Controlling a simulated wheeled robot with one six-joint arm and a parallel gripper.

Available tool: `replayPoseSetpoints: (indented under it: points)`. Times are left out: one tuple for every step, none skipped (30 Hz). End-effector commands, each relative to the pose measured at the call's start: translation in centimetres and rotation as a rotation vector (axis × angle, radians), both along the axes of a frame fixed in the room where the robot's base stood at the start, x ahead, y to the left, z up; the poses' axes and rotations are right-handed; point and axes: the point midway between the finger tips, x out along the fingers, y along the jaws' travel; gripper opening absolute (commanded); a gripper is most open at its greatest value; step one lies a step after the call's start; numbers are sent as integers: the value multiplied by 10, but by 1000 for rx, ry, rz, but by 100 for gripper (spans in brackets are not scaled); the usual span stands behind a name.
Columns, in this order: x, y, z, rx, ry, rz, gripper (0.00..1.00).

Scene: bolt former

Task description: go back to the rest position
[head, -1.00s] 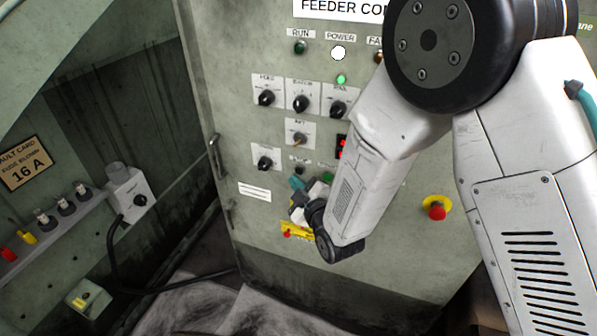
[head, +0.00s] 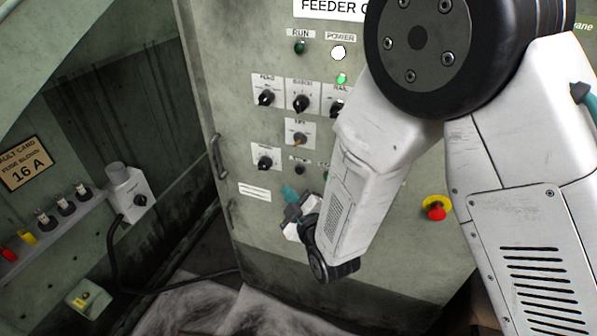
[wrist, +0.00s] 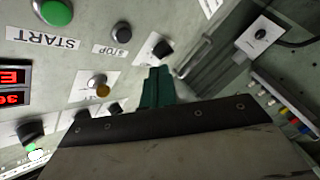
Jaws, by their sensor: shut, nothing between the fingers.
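My gripper (head: 290,193) shows in the head view in front of the lower part of the feeder control panel (head: 240,105), below the lower-left knob. Its teal fingers also show in the wrist view (wrist: 158,86), together and with nothing between them. I cannot tell from these views how far the fingertips are from the panel face. My arm hides the right middle of the panel in the head view.
Knobs, such as the lower-left one (head: 265,162), stick out of the panel. A door handle (head: 216,158) is at its left edge. A fuse shelf (head: 60,222) and a grey switch box (head: 128,188) stand left.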

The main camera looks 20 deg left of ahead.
Motion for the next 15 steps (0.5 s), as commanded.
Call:
replayPoseSetpoints:
  points:
    - [0,0,0,0,0,0,0]
    - [0,0,0,0,0,0,0]
    - [0,0,0,0,0,0,0]
    - [0,0,0,0,0,0,0]
    - [0,0,0,0,0,0,0]
    - [0,0,0,1,1,0,0]
    - [0,0,0,4,3,0,0]
    - [0,0,-1,8,14,-1,0]
    - [0,0,-6,5,42,-3,0]
    - [-1,-1,-11,-3,70,-3,0]
    - [-2,-1,-18,-14,107,-4,0]
    - [-4,-3,-31,-36,170,-8,0]
    - [-8,-5,-42,-57,226,-11,0]
    - [-12,-9,-56,-83,291,-18,0]
    - [-19,-14,-72,-121,382,-27,0]
